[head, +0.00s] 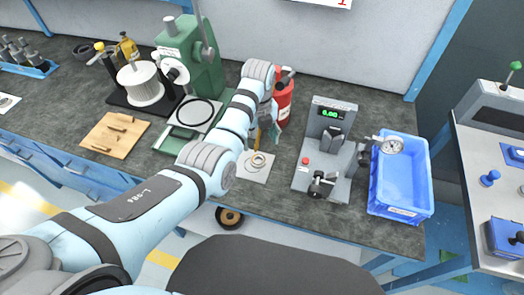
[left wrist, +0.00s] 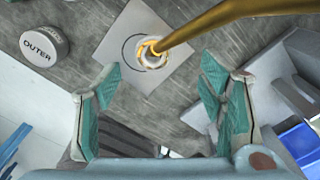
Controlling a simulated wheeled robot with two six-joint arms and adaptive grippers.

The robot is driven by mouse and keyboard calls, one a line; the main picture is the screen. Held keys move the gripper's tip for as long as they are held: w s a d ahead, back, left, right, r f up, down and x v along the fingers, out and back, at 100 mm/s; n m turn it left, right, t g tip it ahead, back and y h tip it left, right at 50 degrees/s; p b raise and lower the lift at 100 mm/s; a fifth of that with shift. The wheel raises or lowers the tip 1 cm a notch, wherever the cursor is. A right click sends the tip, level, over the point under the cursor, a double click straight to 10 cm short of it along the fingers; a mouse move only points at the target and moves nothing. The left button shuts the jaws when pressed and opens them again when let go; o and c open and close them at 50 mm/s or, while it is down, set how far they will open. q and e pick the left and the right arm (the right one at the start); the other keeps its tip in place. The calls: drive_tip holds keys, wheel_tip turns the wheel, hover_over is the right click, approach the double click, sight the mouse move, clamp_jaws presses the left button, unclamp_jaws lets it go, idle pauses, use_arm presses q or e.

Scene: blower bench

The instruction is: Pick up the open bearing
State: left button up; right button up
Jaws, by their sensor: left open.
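The open bearing, a small pale ring with an orange-gold inside, lies on a white sheet (head: 256,174). The bearing shows in the head view (head: 258,160) and in the left wrist view (left wrist: 153,57), beside a thin black circle outline. My left gripper (head: 268,132) is above the bench near the sheet. In the left wrist view its teal finger pads (left wrist: 160,82) are wide apart with nothing between them, and the bearing lies beyond the fingertips. A curved golden rod (left wrist: 215,20) partly covers the bearing there. My right gripper is out of view.
A grey device with a green display (head: 334,115) and a blue bin (head: 402,205) stand to the right. A red extinguisher-like cylinder (head: 283,105) is close behind my gripper. A round can marked OUTER (left wrist: 44,47) stands left of the sheet. A green press (head: 190,55) is behind left.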

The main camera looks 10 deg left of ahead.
sight(258, 157)
use_arm(q)
drive_tip(key=f, duration=0.2)
drive_tip(key=s+f+b, duration=0.1)
drive_tip(key=f, duration=0.1)
drive_tip(key=f+b, duration=0.1)
drive_tip(key=f, duration=0.1)
drive_tip(key=shift+s+f, duration=0.25)
drive_tip(key=shift+s, duration=0.1)
drive_tip(key=shift+f, duration=0.3)
drive_tip(key=shift+w, duration=0.25)
drive_tip(key=shift+s, duration=0.1)
drive_tip(key=c, duration=1.4)
drive_tip(key=shift+r, duration=0.1)
